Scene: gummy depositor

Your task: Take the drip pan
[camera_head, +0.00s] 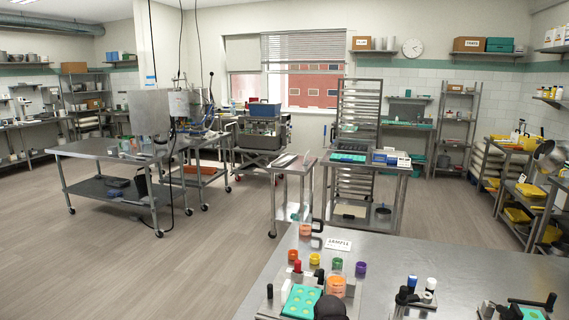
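No thing in view can be surely told as the drip pan. Flat, pan-like things stand far off and are small: a pale flat piece (350,210) low under the middle cart and a red-orange flat piece (194,176) on the lower shelf of the left-centre cart. A metal machine with a box-like body (150,112) stands on the left steel table, with cables hanging from above. My gripper is not in view.
A steel table (430,265) fills the lower right, holding small coloured jars, a green mould (301,300) and a "SAMPLE" card (338,244). A left steel table (85,148), a small cart (293,166) and a tall rack (358,105) stand farther back. Wooden floor (130,265) at left is clear.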

